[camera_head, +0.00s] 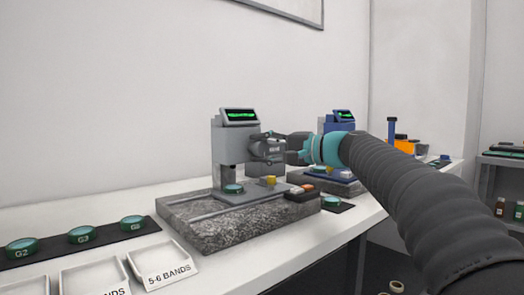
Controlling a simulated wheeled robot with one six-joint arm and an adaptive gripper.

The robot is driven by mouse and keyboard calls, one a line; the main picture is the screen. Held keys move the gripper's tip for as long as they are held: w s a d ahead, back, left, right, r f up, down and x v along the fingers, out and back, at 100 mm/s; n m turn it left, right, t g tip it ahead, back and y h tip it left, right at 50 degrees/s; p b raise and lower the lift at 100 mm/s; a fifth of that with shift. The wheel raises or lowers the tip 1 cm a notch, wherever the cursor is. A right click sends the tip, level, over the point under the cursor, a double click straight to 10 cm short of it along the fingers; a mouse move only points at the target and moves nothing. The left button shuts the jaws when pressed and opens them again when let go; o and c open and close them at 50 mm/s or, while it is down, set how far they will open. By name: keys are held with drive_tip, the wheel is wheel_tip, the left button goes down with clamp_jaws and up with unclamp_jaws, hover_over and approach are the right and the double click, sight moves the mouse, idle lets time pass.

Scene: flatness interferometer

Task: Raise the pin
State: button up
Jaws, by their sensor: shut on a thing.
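The grey interferometer (230,145) stands on a speckled granite base (205,232), with a green-lit display (239,116) on top. My gripper (268,147) is at the right side of its grey head, reaching in from the right. Its fingers are shut on a small part there, most likely the pin. The pin itself is hidden or too small to make out. A green round piece (232,189) sits on the grey stage under the head. A small yellow block (269,180) is on the stage to its right, below my gripper.
White trays, one labelled 5-6 BANDS (163,262), stand in front. A blue instrument (337,128) stands behind my gripper. The white bench's front edge runs close by the granite.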

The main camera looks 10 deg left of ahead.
drive_tip(key=shift+m, duration=0.5)
drive_tip(key=o, duration=1.1)
drive_tip(key=shift+o, duration=0.2)
drive_tip(key=v, duration=1.2)
drive_tip(key=shift+f, duration=0.25)
